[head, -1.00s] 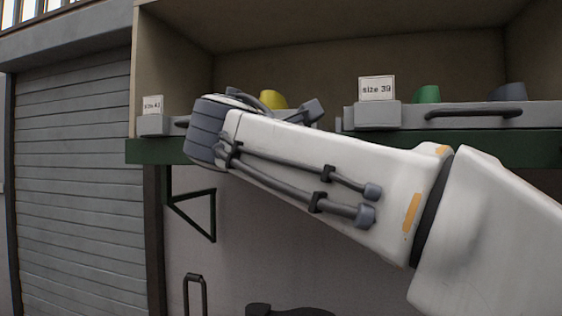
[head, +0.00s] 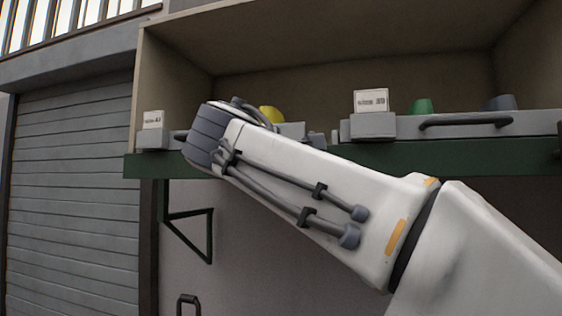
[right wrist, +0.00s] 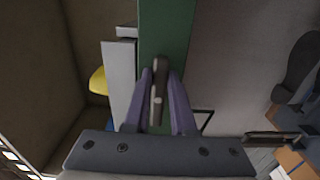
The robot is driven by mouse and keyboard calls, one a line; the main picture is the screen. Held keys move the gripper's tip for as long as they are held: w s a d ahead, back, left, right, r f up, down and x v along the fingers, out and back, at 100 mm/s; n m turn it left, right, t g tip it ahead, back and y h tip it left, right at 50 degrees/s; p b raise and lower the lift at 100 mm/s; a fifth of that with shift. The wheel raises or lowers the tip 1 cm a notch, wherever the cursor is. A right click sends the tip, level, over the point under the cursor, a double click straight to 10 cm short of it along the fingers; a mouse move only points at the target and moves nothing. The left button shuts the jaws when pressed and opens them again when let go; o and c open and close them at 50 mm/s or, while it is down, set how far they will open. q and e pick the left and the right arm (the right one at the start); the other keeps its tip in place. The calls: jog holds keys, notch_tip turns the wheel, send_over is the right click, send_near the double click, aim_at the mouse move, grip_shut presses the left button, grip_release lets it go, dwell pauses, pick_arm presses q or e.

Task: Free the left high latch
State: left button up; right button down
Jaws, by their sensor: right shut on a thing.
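In the right wrist view, my right gripper (right wrist: 160,78) is shut on a dark grey latch (right wrist: 158,88), a narrow bar between its two purple fingers. The latch lies over the green shelf edge (right wrist: 166,25). In the head view, my right arm reaches in from the right and ends at the shelf's left part, in front of the green edge (head: 420,156). The arm hides the latch and most of the gripper there. My left gripper is in neither view.
The left grey tray (head: 152,140) has a size card and a yellow last (head: 270,114) behind my wrist. The right tray (head: 470,126) carries a "size 39" card (head: 371,101), a green last (head: 423,106) and a grey last (head: 502,103). A slatted shutter (head: 75,190) stands left.

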jog(key=c, duration=0.7)
grip_release()
jog(key=shift+c, duration=0.2)
jog(key=b+v, duration=0.2)
jog(key=v, duration=0.8)
jog(key=shift+s, duration=0.3)
